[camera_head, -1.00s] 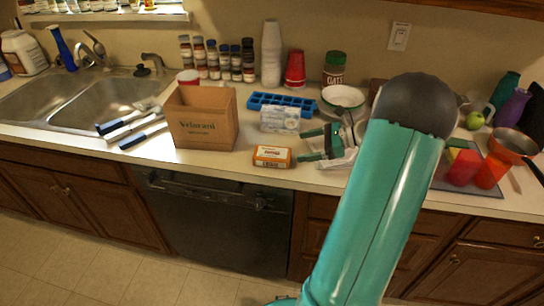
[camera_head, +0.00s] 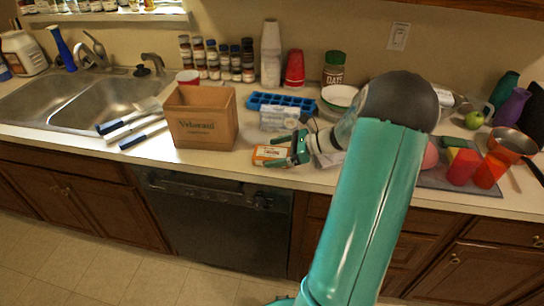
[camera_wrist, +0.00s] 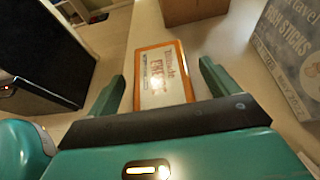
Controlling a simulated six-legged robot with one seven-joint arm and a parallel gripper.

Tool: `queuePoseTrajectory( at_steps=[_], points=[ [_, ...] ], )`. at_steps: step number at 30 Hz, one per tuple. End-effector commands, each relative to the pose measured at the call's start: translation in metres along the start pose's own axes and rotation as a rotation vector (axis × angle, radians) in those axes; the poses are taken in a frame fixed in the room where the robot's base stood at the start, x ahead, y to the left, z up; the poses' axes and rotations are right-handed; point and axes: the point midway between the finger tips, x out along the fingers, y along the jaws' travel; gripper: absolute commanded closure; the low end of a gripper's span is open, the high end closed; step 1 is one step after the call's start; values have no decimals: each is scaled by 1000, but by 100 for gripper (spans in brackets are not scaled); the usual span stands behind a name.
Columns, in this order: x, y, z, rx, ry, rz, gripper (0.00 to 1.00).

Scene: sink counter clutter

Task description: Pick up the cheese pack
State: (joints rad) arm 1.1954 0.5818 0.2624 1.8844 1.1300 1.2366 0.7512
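The cheese pack (camera_head: 264,153) is a small orange and white box lying flat near the counter's front edge, right of the cardboard box. It also shows in the wrist view, with its label up and an orange border (camera_wrist: 163,78). My gripper (camera_head: 278,150) is open at the pack's right end in the head view. In the wrist view my gripper (camera_wrist: 162,72) has one finger on each side of the pack, with gaps on both sides. The pack's near end is hidden behind the gripper body.
A cardboard box (camera_head: 202,125) stands left of the pack. A blue ice tray (camera_head: 283,101) lies behind. The counter's front edge and dark dishwasher (camera_head: 215,215) are close.

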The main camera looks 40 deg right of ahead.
Motion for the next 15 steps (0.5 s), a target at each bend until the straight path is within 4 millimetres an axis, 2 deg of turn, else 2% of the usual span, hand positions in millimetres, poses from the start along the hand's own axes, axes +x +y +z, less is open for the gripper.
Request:
queuePoseTrajectory(
  at_steps=[1, 8, 15],
  points=[
    [0, 0, 0, 0, 0, 0, 23],
    [0, 0, 0, 0, 0, 0, 68],
    [0, 0, 1, -1, -1, 0, 68]
  ],
)
